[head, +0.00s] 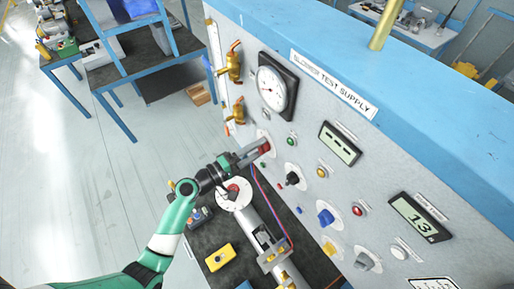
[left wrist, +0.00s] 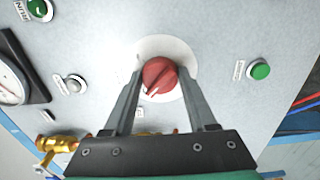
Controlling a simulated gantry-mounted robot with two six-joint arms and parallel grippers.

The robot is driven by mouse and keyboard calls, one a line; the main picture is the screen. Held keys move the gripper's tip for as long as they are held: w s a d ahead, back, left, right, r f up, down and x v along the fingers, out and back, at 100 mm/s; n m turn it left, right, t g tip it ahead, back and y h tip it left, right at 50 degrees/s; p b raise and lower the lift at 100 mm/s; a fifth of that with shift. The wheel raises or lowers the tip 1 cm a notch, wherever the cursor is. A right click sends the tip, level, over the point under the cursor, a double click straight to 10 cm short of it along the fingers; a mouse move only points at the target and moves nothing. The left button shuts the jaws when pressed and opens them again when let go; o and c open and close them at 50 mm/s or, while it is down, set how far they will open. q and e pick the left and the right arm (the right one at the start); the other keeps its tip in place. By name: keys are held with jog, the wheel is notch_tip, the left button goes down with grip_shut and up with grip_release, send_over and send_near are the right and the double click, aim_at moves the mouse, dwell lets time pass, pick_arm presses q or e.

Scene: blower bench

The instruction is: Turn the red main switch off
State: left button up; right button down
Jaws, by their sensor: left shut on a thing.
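The red main switch (left wrist: 158,77) is a round red knob on a pale disc on the grey panel. A white mark on it points toward the lower left in the left wrist view. In the head view only a small part of the red knob (head: 266,147) shows at the fingertips. My left gripper (head: 259,150) reaches the panel from the left. In the left wrist view its two fingers (left wrist: 161,82) stand on either side of the knob and are shut on it. My right gripper is not in view.
A green button (left wrist: 260,71) and a grey button (left wrist: 75,84) flank the switch in the left wrist view. A black knob (head: 292,178), a blue knob (head: 325,217) and brass valves (head: 230,65) are nearby. A flanged pipe assembly (head: 262,237) lies below on the bench.

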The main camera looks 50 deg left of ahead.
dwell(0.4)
pick_arm(q)
jog(key=o, duration=1.4)
jog(key=shift+c, duration=0.2)
jog(key=s+a, duration=0.1)
jog(key=s, duration=1)
jog(key=shift+s+a, duration=0.25)
jog(key=shift+a, duration=0.1)
